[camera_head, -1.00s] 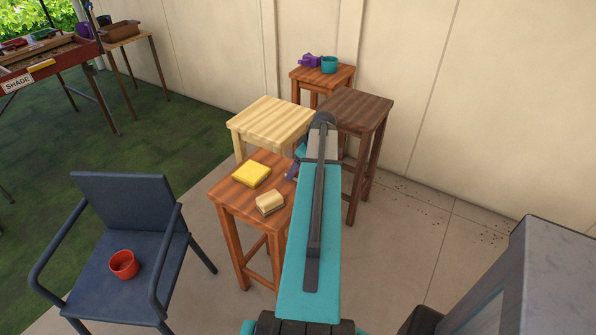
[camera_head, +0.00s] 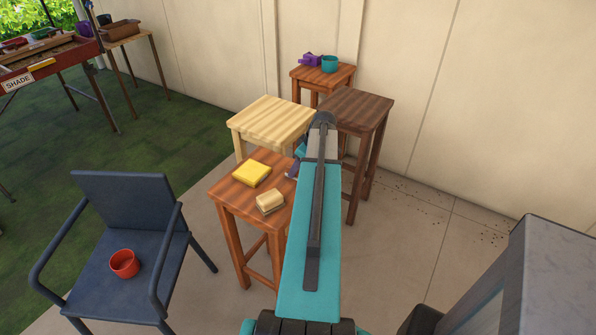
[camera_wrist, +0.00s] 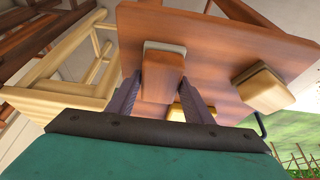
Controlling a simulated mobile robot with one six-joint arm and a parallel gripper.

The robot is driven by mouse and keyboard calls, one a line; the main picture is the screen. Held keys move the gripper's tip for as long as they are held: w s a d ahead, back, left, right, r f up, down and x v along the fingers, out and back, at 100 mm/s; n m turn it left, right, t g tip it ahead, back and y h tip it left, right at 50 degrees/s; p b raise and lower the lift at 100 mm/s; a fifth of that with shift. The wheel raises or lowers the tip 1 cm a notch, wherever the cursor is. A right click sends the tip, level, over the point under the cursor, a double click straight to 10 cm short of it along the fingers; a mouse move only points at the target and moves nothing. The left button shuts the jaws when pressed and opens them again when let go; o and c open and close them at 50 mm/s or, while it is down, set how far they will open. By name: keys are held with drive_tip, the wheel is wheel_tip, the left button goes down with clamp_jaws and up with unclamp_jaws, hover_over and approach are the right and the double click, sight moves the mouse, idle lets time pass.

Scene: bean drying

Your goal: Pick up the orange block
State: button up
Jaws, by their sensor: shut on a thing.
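The orange block (camera_wrist: 165,70), orange-brown with a pale layer at its far end, is between the two purple fingers of my gripper (camera_wrist: 160,88) in the wrist view. My gripper is shut on it. The block is at the top of the reddish wooden stool (camera_wrist: 215,35); I cannot tell whether it still touches it. In the head view the same stool (camera_head: 234,198) is at centre, and my arm hides the block and most of my gripper (camera_head: 294,171).
A yellow block (camera_head: 252,174) and a tan block (camera_head: 270,201) lie on the same stool, left of my gripper. A pale stool (camera_head: 272,122) and a dark stool (camera_head: 357,109) stand close behind. A blue chair (camera_head: 130,225) holds a red cup (camera_head: 124,263).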

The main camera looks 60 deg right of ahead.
drive_tip(key=shift+r, duration=0.2)
drive_tip(key=shift+r+b, duration=0.6)
drive_tip(key=shift+r, duration=0.5)
drive_tip(key=s+b, duration=0.1)
drive_tip(key=s, duration=0.4)
drive_tip(key=s+r+b, duration=0.1)
drive_tip(key=s, duration=0.4)
drive_tip(key=s+d+r+b, duration=0.1)
drive_tip(key=s+b, duration=0.1)
drive_tip(key=s, duration=0.4)
drive_tip(key=shift+r, duration=0.2)
